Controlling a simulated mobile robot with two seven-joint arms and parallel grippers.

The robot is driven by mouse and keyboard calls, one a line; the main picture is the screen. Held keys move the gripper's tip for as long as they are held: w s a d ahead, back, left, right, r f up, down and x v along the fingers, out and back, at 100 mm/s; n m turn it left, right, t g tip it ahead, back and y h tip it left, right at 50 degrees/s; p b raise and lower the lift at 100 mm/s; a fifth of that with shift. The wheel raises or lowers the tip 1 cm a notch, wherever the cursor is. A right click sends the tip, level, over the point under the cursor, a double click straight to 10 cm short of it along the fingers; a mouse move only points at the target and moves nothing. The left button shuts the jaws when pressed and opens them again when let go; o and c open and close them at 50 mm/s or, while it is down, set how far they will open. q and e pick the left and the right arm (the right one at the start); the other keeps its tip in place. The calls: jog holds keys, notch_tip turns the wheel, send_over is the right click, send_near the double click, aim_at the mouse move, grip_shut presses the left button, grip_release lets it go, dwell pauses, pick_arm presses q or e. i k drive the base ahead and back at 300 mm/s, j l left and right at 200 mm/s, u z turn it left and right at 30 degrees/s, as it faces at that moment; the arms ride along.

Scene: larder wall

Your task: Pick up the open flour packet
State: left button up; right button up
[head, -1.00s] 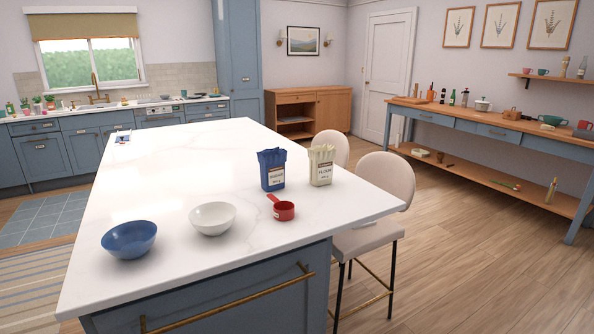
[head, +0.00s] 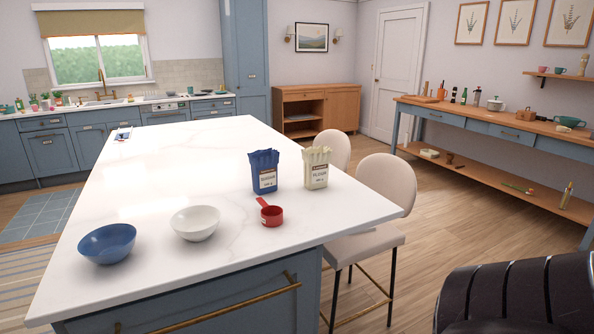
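A cream packet (head: 315,168) with an open, jagged top stands upright on the white island top; its small label seems to read flour. A blue packet (head: 263,172) with a similar open top stands just to its left, a small gap apart; its label is too small to read surely. Neither of my grippers is in view. A dark, ribbed curved part at the lower right looks like my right arm, with its gripper out of frame. Nothing touches the packets.
On the white island top (head: 150,190), a red measuring cup (head: 271,216) lies in front of the packets. A white bowl (head: 195,223) and a blue bowl (head: 107,243) stand at front left. Two cream chairs (head: 388,185) stand against the island's right side. A wooden-topped side table (head: 480,122) stands at right.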

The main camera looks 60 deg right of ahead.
aim_at(317, 160)
jog(key=k+l+u, duration=0.2)
jog(key=l, duration=0.2)
jog(key=l+u, duration=0.15)
jog(key=l, duration=0.3)
jog(key=k+l, duration=0.2)
jog(key=l, duration=0.2)
jog(key=k+l+u, duration=0.1)
jog(key=l, duration=0.35)
jog(key=k+l+u, duration=0.1)
jog(key=k+l, duration=0.15)
jog(key=l, duration=0.15)
jog(key=k+l, duration=0.2)
jog(key=l, duration=0.15)
